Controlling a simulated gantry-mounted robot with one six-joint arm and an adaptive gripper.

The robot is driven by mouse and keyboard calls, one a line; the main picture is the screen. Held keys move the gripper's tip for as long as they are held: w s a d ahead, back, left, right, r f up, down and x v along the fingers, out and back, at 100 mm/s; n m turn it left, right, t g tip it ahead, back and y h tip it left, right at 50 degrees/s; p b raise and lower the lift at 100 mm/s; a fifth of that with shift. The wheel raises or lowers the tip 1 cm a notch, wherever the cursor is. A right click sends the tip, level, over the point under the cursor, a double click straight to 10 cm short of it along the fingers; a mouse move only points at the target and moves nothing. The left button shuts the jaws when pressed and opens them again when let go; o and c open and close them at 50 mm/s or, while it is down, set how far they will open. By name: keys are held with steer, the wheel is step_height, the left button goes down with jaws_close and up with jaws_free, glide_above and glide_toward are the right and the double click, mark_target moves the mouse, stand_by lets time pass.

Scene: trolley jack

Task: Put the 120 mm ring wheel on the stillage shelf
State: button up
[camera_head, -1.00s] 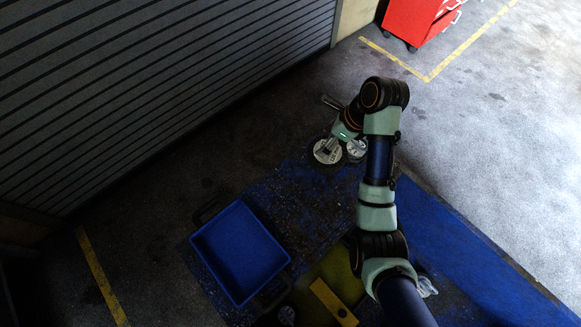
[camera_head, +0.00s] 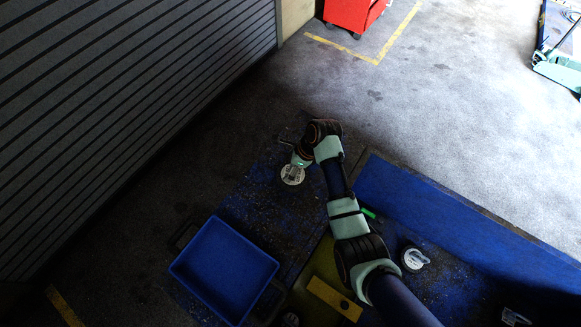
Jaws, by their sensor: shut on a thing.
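My gripper (camera_head: 297,164) is at the far end of my arm, small and dark in the head view. It is shut on a pale, round wheel (camera_head: 292,175) with a dark rim, near the far end of the worn blue surface (camera_head: 255,205). I cannot read the wheel's size or tell whether it touches the surface. Another pale, round wheel-like part (camera_head: 414,259) lies to the right of my arm. I cannot tell which part of the blue structure is the stillage shelf.
A blue tray (camera_head: 224,270) with dark handles stands at lower left. A yellow bar (camera_head: 334,298) lies at bottom centre. A blue panel (camera_head: 430,215) runs along the right. A red cabinet (camera_head: 351,13) and teal jack (camera_head: 558,70) stand farther back on open floor.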

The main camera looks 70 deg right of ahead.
steer(key=shift+f, duration=0.8)
steer(key=shift+f, duration=0.2)
steer(key=o, duration=1.5)
steer(key=shift+c, duration=0.2)
steer(key=p+v, duration=0.1)
steer(key=v, duration=1.1)
steer(key=shift+r+p, duration=0.15)
steer(key=shift+p, duration=0.15)
